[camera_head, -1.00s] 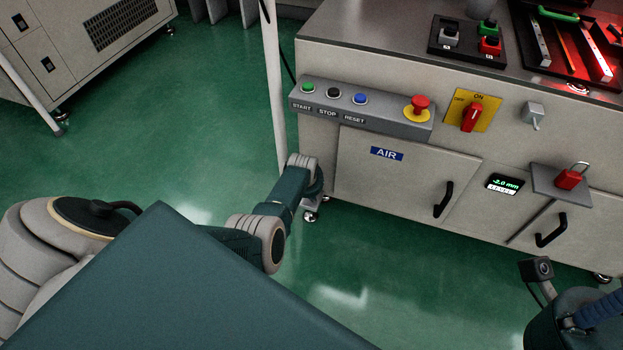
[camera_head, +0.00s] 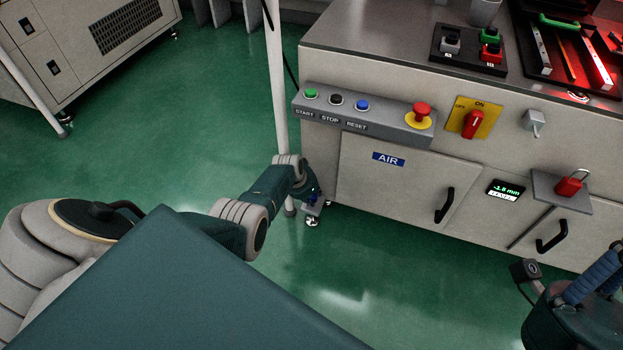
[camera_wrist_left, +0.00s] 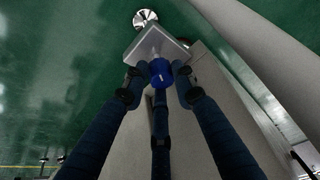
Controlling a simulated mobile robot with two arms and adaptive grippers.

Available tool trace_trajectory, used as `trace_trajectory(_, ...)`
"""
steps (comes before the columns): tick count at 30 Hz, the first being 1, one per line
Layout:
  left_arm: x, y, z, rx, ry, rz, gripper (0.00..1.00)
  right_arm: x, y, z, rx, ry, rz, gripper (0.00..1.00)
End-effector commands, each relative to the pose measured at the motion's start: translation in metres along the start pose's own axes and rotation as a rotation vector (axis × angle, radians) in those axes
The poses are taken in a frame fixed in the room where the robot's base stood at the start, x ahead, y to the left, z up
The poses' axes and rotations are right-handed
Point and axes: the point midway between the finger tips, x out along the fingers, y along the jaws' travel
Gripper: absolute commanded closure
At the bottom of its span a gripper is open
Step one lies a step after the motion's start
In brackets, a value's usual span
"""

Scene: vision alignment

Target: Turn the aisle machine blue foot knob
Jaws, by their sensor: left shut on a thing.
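The blue foot knob (camera_wrist_left: 160,72) is between the fingers of my left gripper (camera_wrist_left: 160,85) in the left wrist view, and the gripper is shut on it. The knob sits beside a grey metal foot bracket (camera_wrist_left: 152,45) with a shiny round foot below. In the head view my left arm reaches to the machine's near left foot (camera_head: 312,221), and the knob is mostly hidden there. The aisle machine (camera_head: 370,65) has a small level display (camera_head: 506,190) that seems to read -1.8 mm. My right gripper (camera_head: 592,282) is partly in view at lower right, its fingertips unclear.
A button panel (camera_head: 362,117) juts from the machine's front above my left arm. A white pole (camera_head: 278,110) stands just left of the machine. Black door handles (camera_head: 444,205) stick out from the front. Green floor (camera_head: 130,150) is open to the left.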

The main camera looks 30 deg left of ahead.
Motion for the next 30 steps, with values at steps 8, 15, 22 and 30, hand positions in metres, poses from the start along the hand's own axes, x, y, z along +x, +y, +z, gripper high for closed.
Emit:
trace_trajectory(8,0.000,-0.008,0.003,0.002,-0.003,-0.013,0.71,0.000,0.000,0.000,0.000,0.002,0.000,1.00)
trace_trajectory(15,0.000,-0.005,0.001,0.001,-0.001,-0.008,0.57,0.000,0.000,-0.001,0.000,0.003,0.000,1.00)
trace_trajectory(22,-0.002,-0.003,0.000,0.000,0.001,-0.006,0.57,-0.001,0.000,0.000,0.001,0.001,0.001,1.00)
trace_trajectory(30,-0.022,-0.004,0.000,0.000,0.003,-0.007,0.57,0.000,0.000,0.000,0.001,0.001,0.000,1.00)
